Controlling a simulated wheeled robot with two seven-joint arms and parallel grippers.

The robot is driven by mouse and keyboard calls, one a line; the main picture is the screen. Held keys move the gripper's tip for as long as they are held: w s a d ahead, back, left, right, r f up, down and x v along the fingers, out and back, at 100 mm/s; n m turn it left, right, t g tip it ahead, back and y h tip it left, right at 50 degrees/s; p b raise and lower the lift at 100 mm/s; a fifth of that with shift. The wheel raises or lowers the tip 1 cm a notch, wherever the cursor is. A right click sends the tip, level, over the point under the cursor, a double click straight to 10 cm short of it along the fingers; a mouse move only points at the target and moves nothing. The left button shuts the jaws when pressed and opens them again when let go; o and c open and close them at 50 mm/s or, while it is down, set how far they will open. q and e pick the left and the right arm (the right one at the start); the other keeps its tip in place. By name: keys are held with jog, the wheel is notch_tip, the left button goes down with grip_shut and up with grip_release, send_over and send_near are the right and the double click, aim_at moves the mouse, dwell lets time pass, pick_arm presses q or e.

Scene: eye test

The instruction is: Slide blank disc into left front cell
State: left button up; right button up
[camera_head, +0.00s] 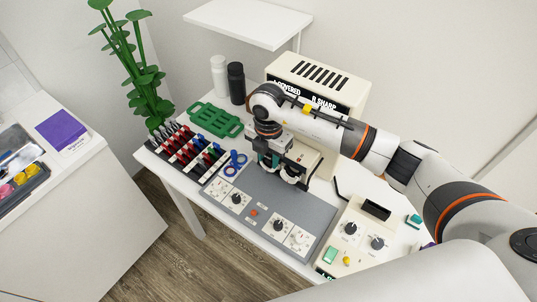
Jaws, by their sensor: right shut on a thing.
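My right gripper (270,160) points down over the back of the grey panel (262,208), in front of the beige machine. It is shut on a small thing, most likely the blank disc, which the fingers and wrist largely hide. Close beside the fingertips is a beige holder with white and dark round parts (291,174). Its cells, the left front one included, are too small and covered to tell apart. I cannot tell whether the held thing touches the holder. My left gripper is not in view.
A black rack (184,149) of red- and blue-marked pieces stands at left, beside a blue ringed piece (235,164). Behind are a green tray (214,120), a white bottle (219,75), a black bottle (236,83) and the lettered machine (318,84). A beige knob box (362,241) stands front right.

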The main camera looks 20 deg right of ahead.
jog(key=o, duration=1)
notch_tip(320, 180, up, 12)
jog(key=shift+b, duration=1)
jog(key=shift+s+f, duration=0.1)
jog(key=shift+f, duration=0.05)
